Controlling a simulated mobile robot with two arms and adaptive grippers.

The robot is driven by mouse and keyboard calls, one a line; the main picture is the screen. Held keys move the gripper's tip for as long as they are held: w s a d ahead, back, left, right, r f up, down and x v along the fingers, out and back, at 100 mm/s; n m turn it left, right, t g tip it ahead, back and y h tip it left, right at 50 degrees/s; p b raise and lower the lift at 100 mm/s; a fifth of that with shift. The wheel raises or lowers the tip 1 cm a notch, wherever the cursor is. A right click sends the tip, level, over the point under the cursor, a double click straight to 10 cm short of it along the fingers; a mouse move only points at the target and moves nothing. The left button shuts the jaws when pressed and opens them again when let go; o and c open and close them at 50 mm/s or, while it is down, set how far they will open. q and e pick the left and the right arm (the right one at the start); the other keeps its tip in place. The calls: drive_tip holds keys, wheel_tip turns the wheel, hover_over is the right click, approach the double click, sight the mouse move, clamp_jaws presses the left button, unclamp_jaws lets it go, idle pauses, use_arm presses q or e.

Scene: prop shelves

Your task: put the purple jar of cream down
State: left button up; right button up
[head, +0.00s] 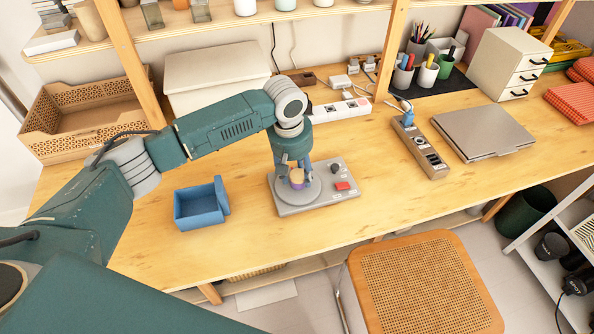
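The purple jar of cream (297,184), small with a tan lid, is at the round plate of a grey device (320,203) on the wooden table. My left gripper (296,174) reaches down from above with its fingers on both sides of the jar, and it looks shut on it. The fingers hide part of the jar. I cannot tell whether the jar touches the plate or is held just above it. My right gripper is not in view.
An open blue box (200,206) stands left of the device. A power strip (340,109) lies behind it, and a grey switch box (420,150) and a laptop-like folder (484,132) lie to the right. A cane chair (425,285) stands in front. Bare table surrounds the device.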

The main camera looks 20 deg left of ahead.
sight(293, 178)
use_arm(q)
drive_tip(key=shift+o, duration=0.2)
drive_tip(key=shift+r, duration=0.1)
drive_tip(key=shift+r, duration=0.3)
wheel_tip(293, 178, up, 11)
drive_tip(key=s+b, duration=0.1)
drive_tip(key=shift+s+a+r, duration=0.2)
drive_tip(key=shift+s+a, duration=0.1)
drive_tip(key=shift+a, duration=0.05)
